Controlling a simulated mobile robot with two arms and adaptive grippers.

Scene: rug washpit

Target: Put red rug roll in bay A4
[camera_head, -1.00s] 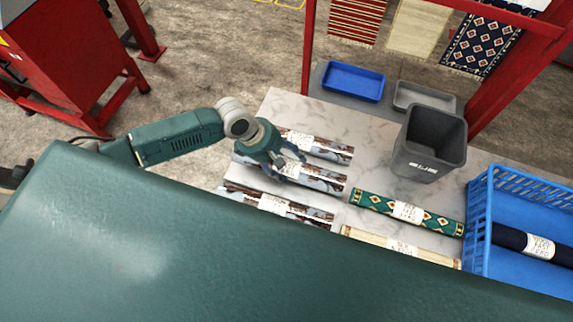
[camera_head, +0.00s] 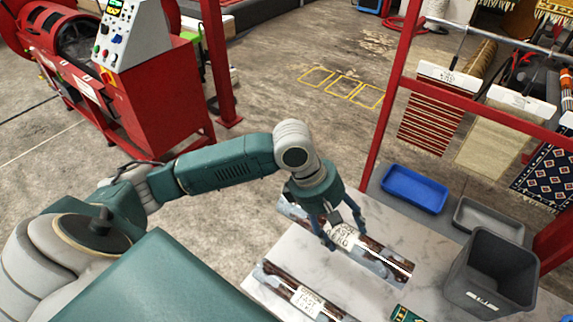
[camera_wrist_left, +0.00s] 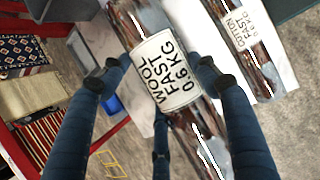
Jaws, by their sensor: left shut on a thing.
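My left gripper (camera_head: 332,222) is shut on a wrapped, dark reddish-brown rug roll (camera_head: 387,263) with glossy pale reflections. In the left wrist view this roll (camera_wrist_left: 203,140) lies between the fingers, and its white label reads WOOL FAST 0.6 KG. I cannot tell how far it is above the marble table (camera_head: 258,268). A similar wrapped roll (camera_head: 276,279) lies on the table nearer me; a roll labelled COTTON FAST (camera_wrist_left: 262,62) shows in the left wrist view. Yellow squares (camera_head: 345,85) are marked on the floor; no A4 sign is readable. My right gripper is out of view.
A grey bin (camera_head: 490,275), a blue tray (camera_head: 414,190) and a grey tray (camera_head: 488,219) are right of the roll. A red frame post (camera_head: 390,110) rises behind the table, with hanging rugs beyond. A red machine (camera_head: 110,75) stands left. Floor between is open.

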